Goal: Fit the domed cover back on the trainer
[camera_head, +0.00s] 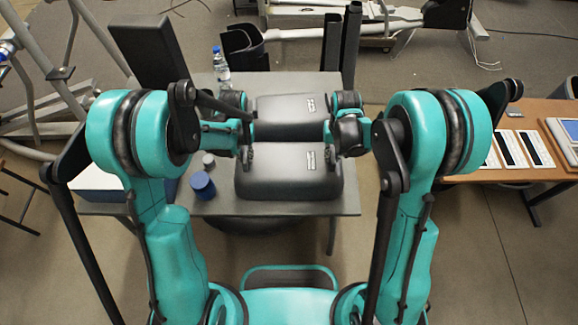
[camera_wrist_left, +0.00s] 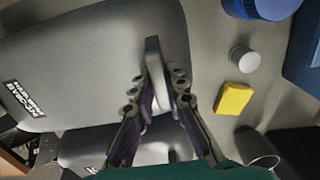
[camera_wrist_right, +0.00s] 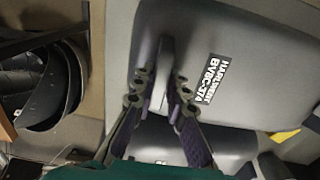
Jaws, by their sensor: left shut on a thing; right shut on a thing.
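A dark grey domed cover (camera_head: 288,182) with a small printed label lies at the near side of the grey table. It fills much of the left wrist view (camera_wrist_left: 95,60) and the right wrist view (camera_wrist_right: 245,65). My left gripper (camera_head: 248,152) is shut on the upright tab (camera_wrist_left: 155,68) at the cover's left side. My right gripper (camera_head: 330,155) is shut on the matching tab (camera_wrist_right: 165,65) at its right side. I cannot tell whether the cover touches the table. A second dark domed housing (camera_head: 288,112) sits just behind it.
The grey table (camera_head: 345,201) also bears a blue-lidded jar (camera_head: 202,185), a small pale cap (camera_head: 208,160), a yellow block (camera_wrist_left: 233,98) and a water bottle (camera_head: 221,66). Metal exercise-machine frames (camera_head: 55,70) stand at the left. A wooden table (camera_head: 520,160) is at the right.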

